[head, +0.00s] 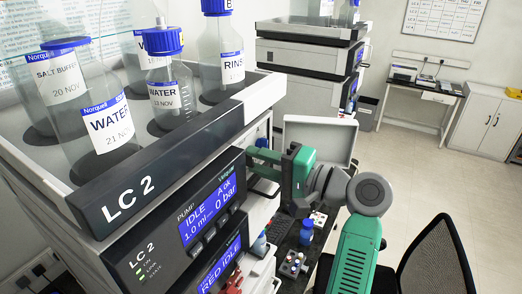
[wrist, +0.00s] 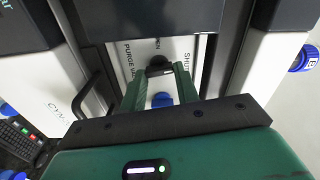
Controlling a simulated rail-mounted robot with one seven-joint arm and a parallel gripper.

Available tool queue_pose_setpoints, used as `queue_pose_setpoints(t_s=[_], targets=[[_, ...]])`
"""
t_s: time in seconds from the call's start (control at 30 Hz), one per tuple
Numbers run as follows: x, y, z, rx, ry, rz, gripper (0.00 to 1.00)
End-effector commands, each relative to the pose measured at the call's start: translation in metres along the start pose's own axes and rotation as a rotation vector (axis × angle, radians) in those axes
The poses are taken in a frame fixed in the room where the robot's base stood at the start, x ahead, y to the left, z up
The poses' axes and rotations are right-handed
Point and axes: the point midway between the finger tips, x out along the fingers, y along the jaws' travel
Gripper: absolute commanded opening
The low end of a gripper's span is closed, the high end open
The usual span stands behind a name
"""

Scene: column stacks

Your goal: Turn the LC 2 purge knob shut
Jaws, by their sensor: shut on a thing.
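The LC 2 stack (head: 128,200) stands at the left in the head view, its pump display reading IDLE and 0 bar. My gripper (head: 254,163) reaches to the front side of its pump module. In the wrist view, the black purge knob (wrist: 158,64) sits on a white panel (wrist: 180,48) with PURGE at left, SHUT at right and a partly hidden OPEN label above. My gripper (wrist: 160,80) has its green fingers on either side of the knob and is shut on it. A pale mark shows on the knob; its exact angle is hard to tell. In the head view the knob is hidden.
Several blue-capped bottles (head: 106,124) stand in the tray on top of LC 2. A blue thing (wrist: 162,100) shows between my fingers in the wrist view. A second stack (head: 305,57) stands behind. A black chair (head: 436,262) is at right; the floor beyond is clear.

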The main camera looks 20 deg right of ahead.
Motion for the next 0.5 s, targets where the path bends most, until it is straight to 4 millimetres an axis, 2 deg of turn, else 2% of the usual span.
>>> queue_pose_setpoints(t_s=[0.2,0.5], targets=[[-0.0001,-0.0023,-0.0003,0.101,0.000,-0.001,0.08],[-0.0004,-0.0001,-0.0003,0.161,0.001,-0.001,0.08]])
